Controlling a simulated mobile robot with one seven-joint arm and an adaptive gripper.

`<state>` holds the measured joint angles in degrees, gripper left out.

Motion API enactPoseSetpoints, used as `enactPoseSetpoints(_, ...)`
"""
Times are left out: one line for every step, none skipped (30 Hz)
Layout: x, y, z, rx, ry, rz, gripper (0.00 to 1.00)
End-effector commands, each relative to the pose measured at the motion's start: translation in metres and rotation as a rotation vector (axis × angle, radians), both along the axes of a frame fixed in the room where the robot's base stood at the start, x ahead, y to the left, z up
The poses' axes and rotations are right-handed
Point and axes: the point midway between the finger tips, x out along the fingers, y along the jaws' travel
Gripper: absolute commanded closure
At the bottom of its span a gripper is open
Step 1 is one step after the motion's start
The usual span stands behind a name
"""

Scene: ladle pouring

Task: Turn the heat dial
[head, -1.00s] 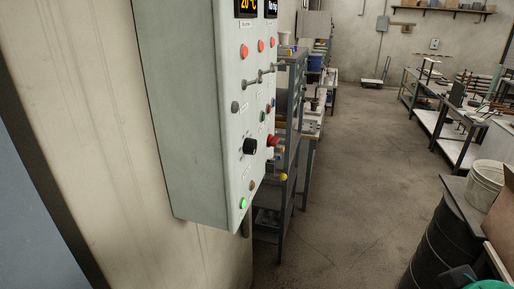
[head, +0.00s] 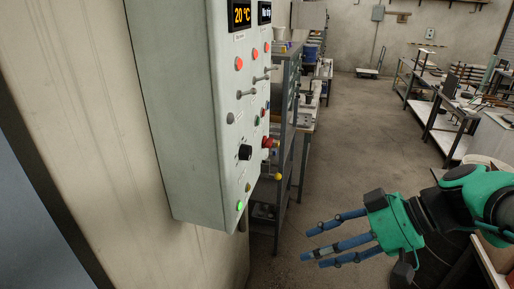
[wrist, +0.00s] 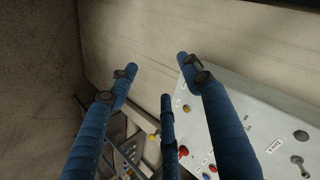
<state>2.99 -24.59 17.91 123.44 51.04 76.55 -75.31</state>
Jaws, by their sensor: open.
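The control box (head: 168,120) is pale grey-green and hangs on the wall at the left in the head view. The heat dial, a black round knob (head: 245,152), sits on its front panel below the toggle levers. My gripper (head: 312,248) has blue fingers, spread open and empty. It is to the right of the box and lower than the dial, its fingers pointing left, apart from the panel. In the wrist view the fingers (wrist: 155,85) are spread in front of the box's panel (wrist: 262,100); I cannot make out the black dial there, perhaps hidden by a finger.
A red mushroom button (head: 267,142), a lit green button (head: 240,206) and toggle levers (head: 246,93) share the panel. A grey shelf rack (head: 284,130) stands behind the box. The floor (head: 350,150) beyond my gripper is clear.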

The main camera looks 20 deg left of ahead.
Motion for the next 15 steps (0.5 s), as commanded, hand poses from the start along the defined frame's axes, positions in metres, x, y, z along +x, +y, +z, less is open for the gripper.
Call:
enactPoseSetpoints(0.011,0.008,0.011,0.06,-0.025,0.036,0.51)
enactPoseSetpoints(0.016,0.013,0.016,0.1,-0.044,0.059,0.51)
enactPoseSetpoints(0.024,0.019,0.024,0.15,-0.077,0.088,0.51)
enactPoseSetpoints(0.03,0.023,0.03,0.189,-0.101,0.107,0.51)
enactPoseSetpoints(0.037,0.027,0.036,0.228,-0.128,0.125,0.51)
enactPoseSetpoints(0.046,0.031,0.045,0.281,-0.167,0.145,0.51)
enactPoseSetpoints(0.053,0.034,0.051,0.32,-0.197,0.159,0.51)
enactPoseSetpoints(0.06,0.037,0.057,0.358,-0.231,0.171,0.51)
enactPoseSetpoints(0.07,0.04,0.064,0.407,-0.274,0.185,0.51)
enactPoseSetpoints(0.077,0.041,0.071,0.442,-0.308,0.193,0.51)
enactPoseSetpoints(0.084,0.043,0.076,0.475,-0.343,0.199,0.51)
enactPoseSetpoints(0.093,0.044,0.083,0.517,-0.387,0.205,0.51)
enactPoseSetpoints(0.099,0.044,0.087,0.544,-0.42,0.208,0.51)
enactPoseSetpoints(0.105,0.045,0.092,0.57,-0.451,0.209,0.51)
enactPoseSetpoints(0.112,0.045,0.097,0.6,-0.49,0.21,0.51)
